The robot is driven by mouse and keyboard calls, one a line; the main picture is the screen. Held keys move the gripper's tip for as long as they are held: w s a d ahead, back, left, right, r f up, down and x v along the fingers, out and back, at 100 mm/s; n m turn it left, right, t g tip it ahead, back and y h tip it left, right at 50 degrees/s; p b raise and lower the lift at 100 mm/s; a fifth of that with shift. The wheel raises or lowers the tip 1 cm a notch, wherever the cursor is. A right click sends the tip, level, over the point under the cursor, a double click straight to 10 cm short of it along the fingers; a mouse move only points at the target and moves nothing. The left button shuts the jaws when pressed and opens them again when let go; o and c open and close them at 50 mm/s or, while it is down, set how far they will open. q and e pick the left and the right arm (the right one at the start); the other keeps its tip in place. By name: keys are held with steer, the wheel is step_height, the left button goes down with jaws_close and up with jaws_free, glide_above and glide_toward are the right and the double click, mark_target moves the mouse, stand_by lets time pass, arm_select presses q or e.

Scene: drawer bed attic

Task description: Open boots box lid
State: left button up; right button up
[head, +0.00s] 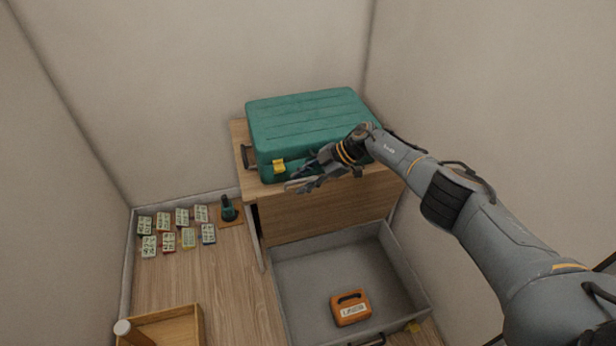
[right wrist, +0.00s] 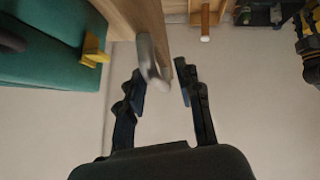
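A green case (head: 305,118) with a ribbed, closed lid lies on top of the wooden drawer unit. I take it for the boots box, though no label shows. A yellow latch (head: 279,166) is on its front at the left; it also shows in the right wrist view (right wrist: 93,50). My right gripper (head: 297,179) is in front of the case, just right of this latch, and hides part of the front. Its fingers (right wrist: 160,76) are apart in the right wrist view. A grey, rounded piece shows between them; I cannot tell if they touch it.
The wooden drawer unit (head: 325,215) has a grey drawer (head: 295,300) pulled open below, with an orange case (head: 350,308) inside. Several small cards (head: 182,217) and a dark green object (head: 228,210) lie at left. A wooden tray (head: 180,330) is at lower left. Walls close in behind.

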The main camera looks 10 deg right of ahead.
steer(key=v, duration=1.2)
